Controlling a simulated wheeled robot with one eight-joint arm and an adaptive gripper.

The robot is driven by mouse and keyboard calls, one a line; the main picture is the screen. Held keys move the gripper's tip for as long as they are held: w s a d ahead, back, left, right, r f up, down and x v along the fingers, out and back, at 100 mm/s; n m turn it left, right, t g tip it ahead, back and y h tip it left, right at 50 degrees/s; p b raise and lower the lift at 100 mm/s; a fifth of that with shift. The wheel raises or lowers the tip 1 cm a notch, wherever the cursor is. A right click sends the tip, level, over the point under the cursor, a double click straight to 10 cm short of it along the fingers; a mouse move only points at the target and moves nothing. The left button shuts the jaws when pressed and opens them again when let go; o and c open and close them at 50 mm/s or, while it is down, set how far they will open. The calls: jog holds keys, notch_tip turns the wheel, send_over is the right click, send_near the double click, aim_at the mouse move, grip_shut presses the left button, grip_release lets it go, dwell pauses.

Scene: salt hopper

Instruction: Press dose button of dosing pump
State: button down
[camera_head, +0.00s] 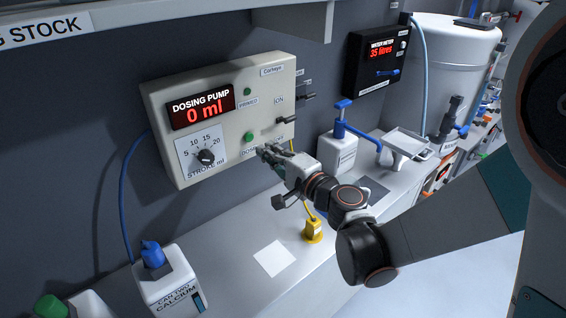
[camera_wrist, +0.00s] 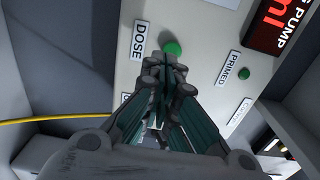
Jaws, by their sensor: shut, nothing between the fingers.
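The dosing pump (camera_head: 222,108) is a cream box on the back wall with a red display reading 0 ml. Its green dose button (camera_head: 248,137) sits low on the panel above a partly covered DOSE label. In the wrist view the green dose button (camera_wrist: 173,48) shows just beyond my fingertips, beside the DOSE label (camera_wrist: 139,40). My gripper (camera_head: 268,151) is shut and empty, pointing at the panel slightly below and right of the button. It also shows in the wrist view (camera_wrist: 165,62). I cannot tell whether the fingertips touch the panel.
A stroke knob (camera_head: 206,156) and an ON switch (camera_head: 287,120) are on the pump panel. A green PRIMED lamp (camera_head: 247,91) sits higher up. On the bench stand a blue-capped can (camera_head: 167,284), a blue-pump bottle (camera_head: 337,152) and a yellow fitting (camera_head: 313,232).

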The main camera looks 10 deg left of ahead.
jog(key=shift+x, duration=1.65)
jog(key=shift+b+x, duration=0.45)
jog(key=shift+x, duration=0.45)
jog(key=shift+r, duration=0.1)
jog(key=v, duration=1.4)
jog(key=shift+p, duration=0.3)
jog(key=shift+s+d, duration=0.1)
